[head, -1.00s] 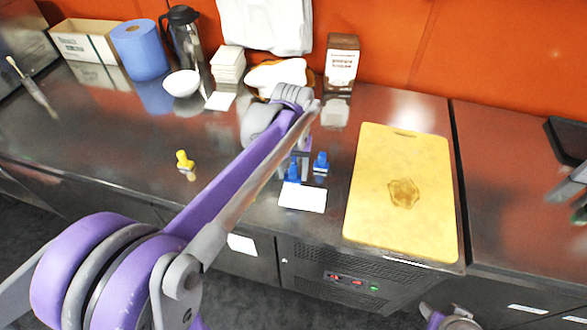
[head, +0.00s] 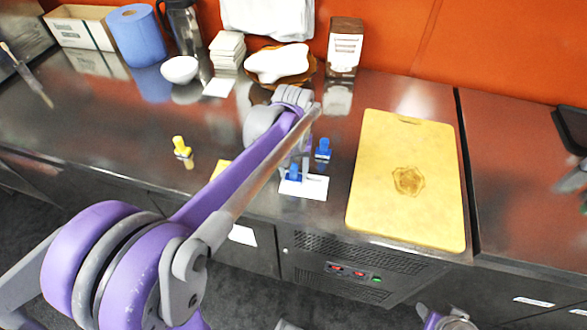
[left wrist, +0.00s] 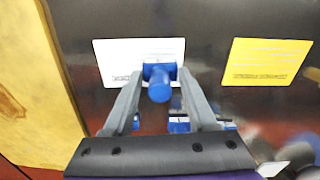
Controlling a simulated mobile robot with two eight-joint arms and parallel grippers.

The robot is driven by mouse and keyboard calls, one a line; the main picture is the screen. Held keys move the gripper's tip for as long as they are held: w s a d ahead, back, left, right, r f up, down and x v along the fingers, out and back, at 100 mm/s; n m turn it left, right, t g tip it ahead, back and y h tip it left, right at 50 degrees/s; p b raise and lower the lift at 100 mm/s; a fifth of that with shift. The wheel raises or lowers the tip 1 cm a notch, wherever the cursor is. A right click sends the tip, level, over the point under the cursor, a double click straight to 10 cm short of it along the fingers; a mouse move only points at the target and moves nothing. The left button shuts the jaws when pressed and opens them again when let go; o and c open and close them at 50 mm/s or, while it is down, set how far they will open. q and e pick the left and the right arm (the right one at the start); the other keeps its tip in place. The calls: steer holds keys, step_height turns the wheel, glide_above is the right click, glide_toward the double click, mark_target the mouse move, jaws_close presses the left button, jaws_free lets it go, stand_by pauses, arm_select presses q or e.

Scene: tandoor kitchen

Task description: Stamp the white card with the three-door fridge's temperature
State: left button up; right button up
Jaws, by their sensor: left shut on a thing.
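The white card (head: 315,190) lies on the steel counter near its front edge; it also shows in the left wrist view (left wrist: 115,60). My left gripper (left wrist: 161,76) is shut on a blue stamp (left wrist: 160,90). In the head view this stamp (head: 293,173) is over the card's left part; I cannot tell whether it touches. Another blue stamp (head: 323,149) stands just behind the card. A panel with red and green lights (head: 354,273) is on the counter front below; its digits are too small to read.
A yellow card (head: 219,168) lies left of the white card, partly behind my arm. A yellow stamp (head: 182,152) stands farther left. A yellow cutting board (head: 405,210) lies to the right. A bowl (head: 180,69), paper roll (head: 137,35) and carton (head: 344,47) stand behind.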

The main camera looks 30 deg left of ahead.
arm_select(q)
steer(key=shift+f+b, duration=0.4)
steer(key=shift+f, duration=0.2)
arm_select(e)
steer(key=shift+s+f, duration=0.15)
steer(key=shift+f, duration=0.25)
stand_by(1.2)
arm_select(q)
steer(key=shift+r+p, duration=2.2)
steer(key=shift+r, duration=1.4)
arm_select(e)
steer(key=r, duration=0.1)
steer(key=w+r, duration=0.1)
steer(key=r, duration=0.3)
steer(key=shift+w+r, duration=0.15)
steer(key=shift+w, duration=0.2)
arm_select(q)
steer(key=shift+f, duration=0.1)
arm_select(e)
steer(key=shift+s, duration=0.1)
